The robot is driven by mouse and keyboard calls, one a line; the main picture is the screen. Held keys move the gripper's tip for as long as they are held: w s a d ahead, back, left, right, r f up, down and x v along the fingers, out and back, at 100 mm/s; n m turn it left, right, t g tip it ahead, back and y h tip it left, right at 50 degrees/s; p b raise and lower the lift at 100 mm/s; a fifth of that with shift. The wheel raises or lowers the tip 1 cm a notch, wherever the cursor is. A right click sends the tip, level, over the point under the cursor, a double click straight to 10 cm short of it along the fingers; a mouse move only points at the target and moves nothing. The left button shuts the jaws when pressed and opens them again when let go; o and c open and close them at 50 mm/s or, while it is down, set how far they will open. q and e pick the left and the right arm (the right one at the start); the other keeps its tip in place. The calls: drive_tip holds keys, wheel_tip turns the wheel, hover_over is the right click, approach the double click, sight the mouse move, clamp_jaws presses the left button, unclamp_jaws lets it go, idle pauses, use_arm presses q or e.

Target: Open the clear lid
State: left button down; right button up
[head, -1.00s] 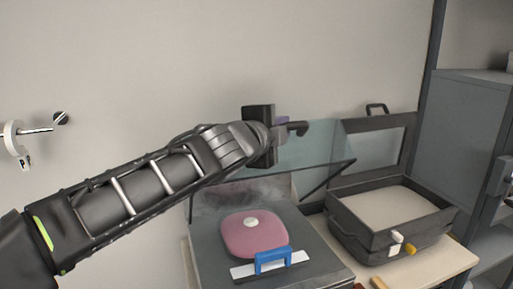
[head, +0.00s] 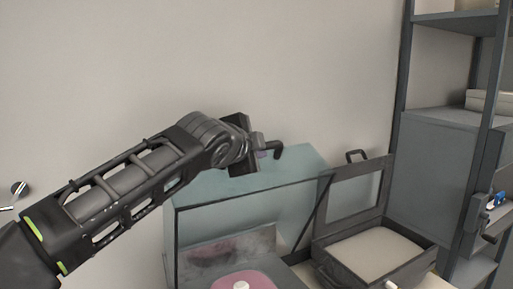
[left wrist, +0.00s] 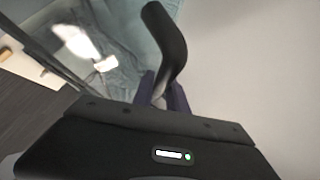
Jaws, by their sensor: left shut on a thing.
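The clear lid (head: 245,215) is a bluish glass cover standing raised over a grey-framed base, with a dark strut (head: 310,218) at its right side. My left gripper (head: 261,153) is at the lid's upper edge, shut on its black hooked handle (head: 277,150). In the left wrist view the dark handle (left wrist: 168,42) runs up from between the purple finger pads of the gripper (left wrist: 163,92). Part of the clear lid (left wrist: 125,40) shows beyond it. My arm hides some of the lid's left part. My right gripper is out of view.
A pink rounded item (head: 252,281) with a white knob lies below the lid, cut off by the lower edge. An open dark case (head: 400,270) with a windowed lid stands at the right. A grey shelf unit (head: 440,160) rises behind it. A white hook (head: 17,193) sticks out at the left.

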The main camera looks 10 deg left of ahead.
use_arm(q)
drive_tip(key=c, duration=1.3)
unclamp_jaws()
drive_tip(key=shift+a+f, duration=0.1)
drive_tip(key=shift+s, duration=0.1)
drive_tip(key=shift+s+b, duration=0.3)
drive_tip(key=b+v, duration=0.2)
drive_tip(key=v, duration=0.4)
drive_tip(key=shift+s+a+r, duration=0.1)
drive_tip(key=shift+s+r, duration=0.05)
drive_tip(key=shift+r, duration=0.1)
drive_tip(key=shift+s+r, duration=0.15)
drive_tip(key=shift+s, duration=0.2)
